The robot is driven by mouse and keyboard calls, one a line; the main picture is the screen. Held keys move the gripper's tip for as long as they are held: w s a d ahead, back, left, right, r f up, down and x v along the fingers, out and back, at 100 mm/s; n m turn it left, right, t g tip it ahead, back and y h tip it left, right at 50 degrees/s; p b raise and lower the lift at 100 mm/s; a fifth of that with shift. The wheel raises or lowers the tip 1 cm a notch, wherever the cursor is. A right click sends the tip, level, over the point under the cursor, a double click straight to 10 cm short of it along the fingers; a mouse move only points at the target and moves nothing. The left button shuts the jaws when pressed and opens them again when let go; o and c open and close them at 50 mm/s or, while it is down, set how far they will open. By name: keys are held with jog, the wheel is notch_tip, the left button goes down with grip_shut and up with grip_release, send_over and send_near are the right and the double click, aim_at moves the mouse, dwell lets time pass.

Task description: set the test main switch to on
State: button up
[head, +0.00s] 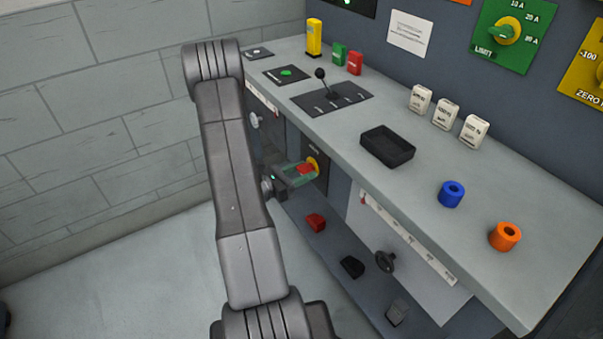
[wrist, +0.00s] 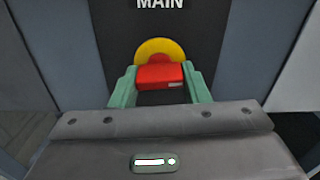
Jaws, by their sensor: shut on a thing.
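The main switch is a red handle (wrist: 160,76) on a yellow round base (wrist: 157,49), on a dark plate marked MAIN (wrist: 115,28) on the front of the bench. In the head view the red handle (head: 305,168) shows below the bench top's edge. My gripper (wrist: 160,85) has its green fingers on both sides of the red handle and is shut on it. The gripper also shows in the head view (head: 300,174), reaching to the switch from the left. The handle's on and off marks cannot be read.
The bench top (head: 420,195) overhangs the switch and carries a black tray (head: 387,146), a lever (head: 321,76), blue (head: 451,194) and orange (head: 505,236) rings. A lower shelf holds a red block (head: 316,222) and a black block (head: 351,267). Open floor lies left.

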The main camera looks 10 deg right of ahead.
jog(key=shift+m+b, duration=0.5)
jog(key=o, duration=1)
jog(key=shift+a, duration=0.1)
jog(key=v, duration=1.3)
jog(key=shift+s+a+p, duration=0.1)
jog(key=shift+a+p, duration=0.2)
jog(key=shift+d, duration=0.15)
jog(key=shift+x, duration=6.7)
